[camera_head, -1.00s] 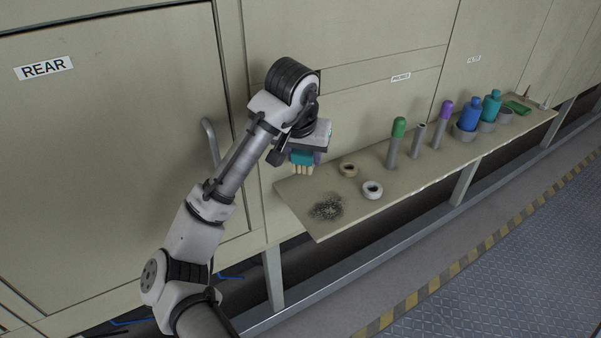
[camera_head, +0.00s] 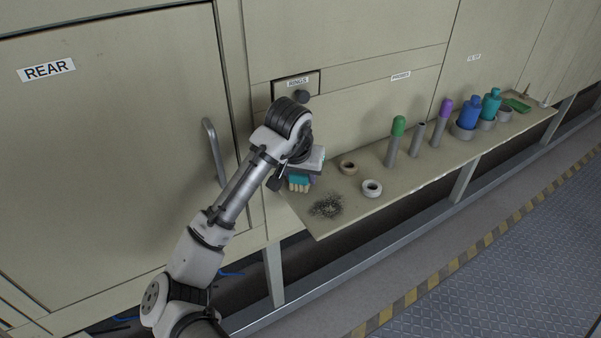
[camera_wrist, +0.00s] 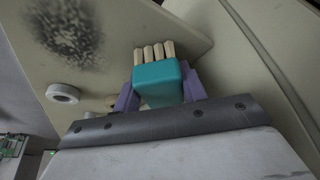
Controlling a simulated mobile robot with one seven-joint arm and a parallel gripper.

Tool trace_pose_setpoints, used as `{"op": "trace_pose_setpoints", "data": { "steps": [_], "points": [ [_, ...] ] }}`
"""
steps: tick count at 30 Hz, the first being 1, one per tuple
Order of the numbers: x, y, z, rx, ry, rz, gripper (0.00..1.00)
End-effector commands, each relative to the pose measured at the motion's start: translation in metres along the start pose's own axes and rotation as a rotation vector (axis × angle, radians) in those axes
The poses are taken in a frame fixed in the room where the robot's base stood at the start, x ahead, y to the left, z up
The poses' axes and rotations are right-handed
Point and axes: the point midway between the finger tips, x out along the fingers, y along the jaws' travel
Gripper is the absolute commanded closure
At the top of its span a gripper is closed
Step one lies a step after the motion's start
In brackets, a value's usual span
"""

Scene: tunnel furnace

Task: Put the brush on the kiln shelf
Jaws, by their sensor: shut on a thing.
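My gripper (camera_head: 303,177) is shut on the brush, its two purple fingers on either side of it. The brush has a teal body (camera_wrist: 158,84) with several pale beige bristle tufts; it also shows in the head view as a teal block (camera_head: 299,181). The bristles point downward near the left end of the long beige shelf (camera_head: 352,215). I cannot tell whether they touch it. In the wrist view the bristles overlap the shelf surface (camera_wrist: 165,28).
A dark sooty patch (camera_head: 326,206) marks the shelf's left end. Two rings, tan (camera_head: 348,168) and white (camera_head: 371,188), lie beside it. Capped cylinders, including a green-topped one (camera_head: 396,140), and bottles stand farther right. A RINGS drawer (camera_head: 297,85) and door handle (camera_head: 213,150) are nearby.

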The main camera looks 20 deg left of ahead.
Motion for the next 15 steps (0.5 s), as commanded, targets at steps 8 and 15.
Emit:
{"op": "trace_pose_setpoints", "data": {
  "steps": [8,15],
  "points": [
    [0.0026,0.0003,0.0012,0.001,0.000,0.000,0.37],
    [0.0024,0.0002,0.0011,0.001,0.000,0.000,0.37]
  ]
}}
